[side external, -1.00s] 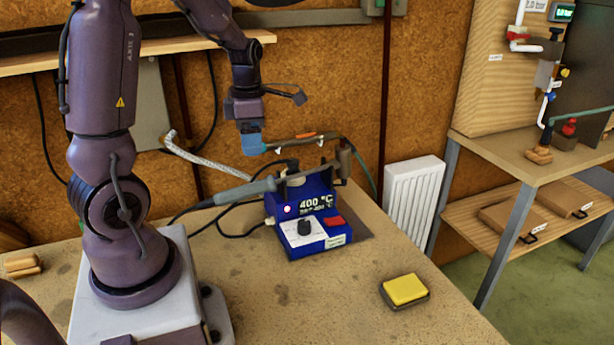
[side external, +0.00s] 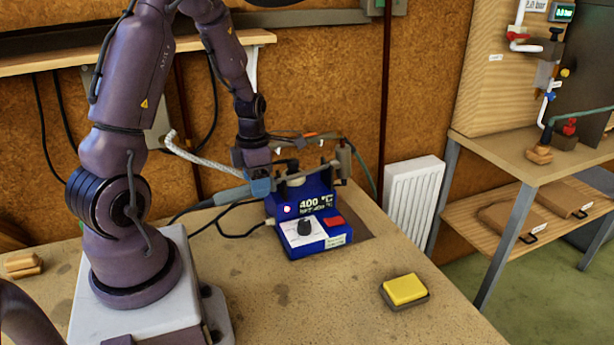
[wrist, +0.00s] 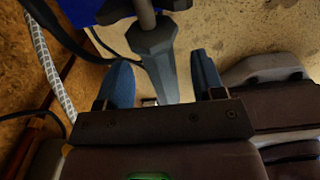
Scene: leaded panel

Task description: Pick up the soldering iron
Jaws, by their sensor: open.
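The soldering iron (side external: 234,194) has a grey-blue handle and rests in the holder on top of the blue soldering station (side external: 313,217), which reads 400 °C. My gripper (side external: 259,187) is at the handle, to the left of the holder. In the wrist view my gripper (wrist: 165,82) is open, with one blue fingertip on each side of the grey handle (wrist: 158,62). A gap shows between the handle and the right finger, and a smaller one at the left. The side view hides the part of the handle behind the fingers.
A yellow sponge in a tray (side external: 405,290) lies at the front right of the bench (side external: 250,300). A black cable (side external: 232,222) runs left of the station. A pale braided hose (side external: 200,159) passes behind my gripper. The front of the bench is mostly clear.

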